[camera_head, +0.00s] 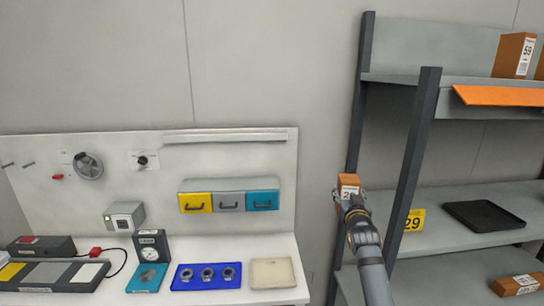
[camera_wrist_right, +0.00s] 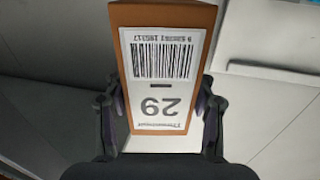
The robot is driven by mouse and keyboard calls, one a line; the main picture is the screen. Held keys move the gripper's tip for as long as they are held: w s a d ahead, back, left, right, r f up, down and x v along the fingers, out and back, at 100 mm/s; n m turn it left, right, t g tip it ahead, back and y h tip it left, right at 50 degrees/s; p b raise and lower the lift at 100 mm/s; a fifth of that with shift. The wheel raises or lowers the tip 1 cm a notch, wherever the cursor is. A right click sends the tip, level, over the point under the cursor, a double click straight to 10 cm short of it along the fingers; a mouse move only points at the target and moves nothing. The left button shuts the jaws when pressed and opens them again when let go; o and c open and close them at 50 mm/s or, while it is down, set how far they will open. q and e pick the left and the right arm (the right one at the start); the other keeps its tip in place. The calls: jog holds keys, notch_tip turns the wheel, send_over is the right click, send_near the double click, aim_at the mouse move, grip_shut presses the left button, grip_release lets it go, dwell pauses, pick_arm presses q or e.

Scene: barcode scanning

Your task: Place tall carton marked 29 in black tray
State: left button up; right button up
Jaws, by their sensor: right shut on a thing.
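The tall carton marked 29 (camera_head: 348,181) is brown with a white label. My right gripper (camera_head: 352,197) is shut on it and holds it in the air beside the left posts of the shelf rack. In the right wrist view the carton (camera_wrist_right: 163,18) stands between the two fingers of the gripper (camera_wrist_right: 160,108), its barcode label facing the camera and upside down. The black tray (camera_head: 484,215) lies empty on the middle shelf, to the right of the carton and beyond a dark post. My left gripper is not in view.
A dark front post (camera_head: 410,165) rises between carton and tray. Another carton (camera_head: 514,55) stands on the top shelf, one (camera_head: 517,285) lies below. A workbench (camera_head: 225,250) with fixtures is at left.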

jog(key=s+a+f+b, duration=0.1)
jog(key=s+f, duration=0.4)
jog(key=f, duration=0.3)
jog(key=s+a+f+b, duration=0.1)
jog(key=s+f, duration=0.4)
jog(key=f, duration=0.4)
jog(key=s+a+f+y+b, duration=0.1)
jog(key=s+f, duration=0.4)
jog(key=s, duration=0.3)
jog(key=s+a+f+n+y+b, duration=0.1)
jog(key=s+a+f, duration=0.1)
jog(key=s+f, duration=0.4)
jog(key=s, duration=0.3)
jog(key=shift+a+f, duration=0.25)
